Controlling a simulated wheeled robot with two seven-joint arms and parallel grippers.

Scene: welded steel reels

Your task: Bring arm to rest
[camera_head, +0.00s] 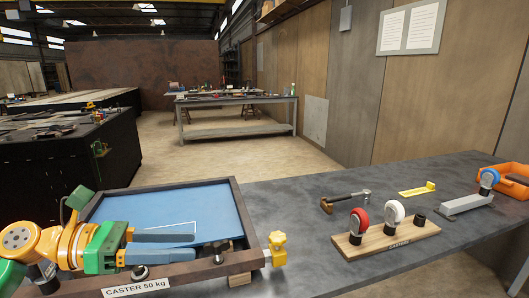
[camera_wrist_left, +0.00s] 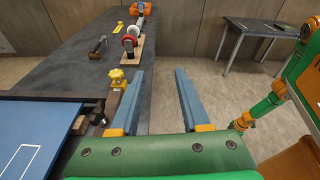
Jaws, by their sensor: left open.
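My left gripper (camera_head: 194,246) comes in from the left in the head view, over the near part of a framed blue board (camera_head: 158,207) labelled "CASTER 50 kg". Its two blue-grey fingers are apart, with nothing between them. In the left wrist view the open fingers (camera_wrist_left: 160,72) reach past the yellow knob (camera_wrist_left: 116,78) at the board's corner, with floor showing between them. The same knob stands right of the fingertips in the head view (camera_head: 277,247). I see no right gripper.
A wooden rack (camera_head: 385,240) holds a red wheel (camera_head: 359,221) and a white wheel (camera_head: 395,213). The bench (camera_head: 290,200) between board and hammer is clear.

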